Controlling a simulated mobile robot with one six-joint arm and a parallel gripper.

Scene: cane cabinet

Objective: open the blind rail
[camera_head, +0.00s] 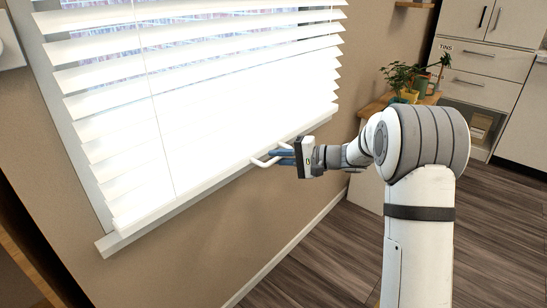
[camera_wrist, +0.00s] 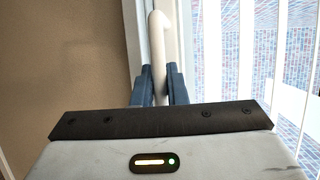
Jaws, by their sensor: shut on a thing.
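A white slatted blind (camera_head: 215,95) covers the window. Its lower edge, the blind rail (camera_head: 150,222), lies close above the sill. A pale, hooked handle (camera_head: 262,162) stands out at the lower edge, right of the middle. It also shows in the wrist view (camera_wrist: 157,32), running down between the fingers. My gripper (camera_head: 281,157) reaches in from the right, and its dark blue fingers (camera_wrist: 157,85) are shut on the handle, one on each side. The handle's lower end is hidden behind my gripper in the wrist view.
A window sill (camera_head: 107,243) runs beneath the blind. Potted plants (camera_head: 405,85) stand on a wooden-topped stand (camera_head: 373,107) behind my arm. Drawers (camera_head: 480,55) line the back right. The wooden floor (camera_head: 330,255) below the wall is clear.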

